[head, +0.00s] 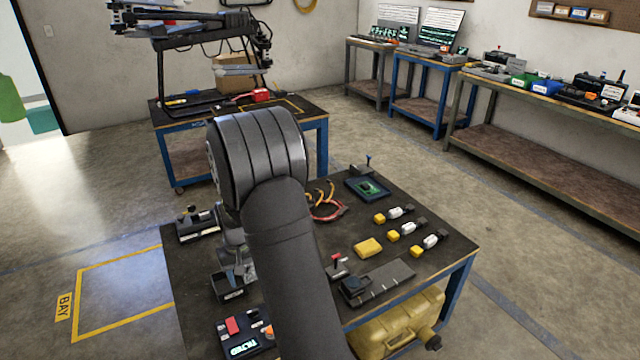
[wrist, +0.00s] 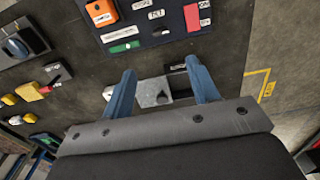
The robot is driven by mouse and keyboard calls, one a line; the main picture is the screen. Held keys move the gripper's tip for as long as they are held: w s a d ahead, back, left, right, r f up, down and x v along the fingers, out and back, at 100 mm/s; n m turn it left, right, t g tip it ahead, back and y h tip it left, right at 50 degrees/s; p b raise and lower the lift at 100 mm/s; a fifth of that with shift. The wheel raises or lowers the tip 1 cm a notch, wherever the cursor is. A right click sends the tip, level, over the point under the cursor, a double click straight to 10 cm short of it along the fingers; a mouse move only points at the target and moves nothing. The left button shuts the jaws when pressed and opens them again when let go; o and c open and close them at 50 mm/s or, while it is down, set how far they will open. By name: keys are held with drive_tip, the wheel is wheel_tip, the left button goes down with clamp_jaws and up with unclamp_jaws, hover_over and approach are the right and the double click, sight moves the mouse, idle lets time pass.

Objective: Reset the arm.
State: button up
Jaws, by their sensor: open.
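My gripper (wrist: 161,67) shows in the wrist view as two blue fingers spread apart, pointing down at the dark workbench top (wrist: 75,100). Nothing is clamped between them. A grey metal piece with a dark round spot (wrist: 155,92) shows between the fingers, on or in a black holder; I cannot tell its distance from the fingertips. In the head view my dark arm reaches over the workbench (head: 315,237) and hides most of the gripper. A black open box (head: 228,290) stands on the bench left of the arm.
A control panel (head: 245,338) with a red switch sits at the near left. A yellow block (head: 368,247), small connectors (head: 430,243), red and yellow cables (head: 325,208) and a circuit board (head: 369,187) lie right of the arm.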

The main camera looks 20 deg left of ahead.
sight(253, 312)
wheel_tip(253, 312, down, 16)
drive_tip(key=shift+f, duration=0.15)
idle(0.3)
idle(0.4)
wheel_tip(253, 312, up, 17)
wheel_tip(253, 312, down, 16)
drive_tip(key=shift+f, duration=0.55)
drive_tip(key=n, duration=0.6)
drive_tip(key=shift+w, duration=0.1)
wheel_tip(253, 312, up, 9)
drive_tip(key=shift+f, duration=0.1)
idle(2.2)
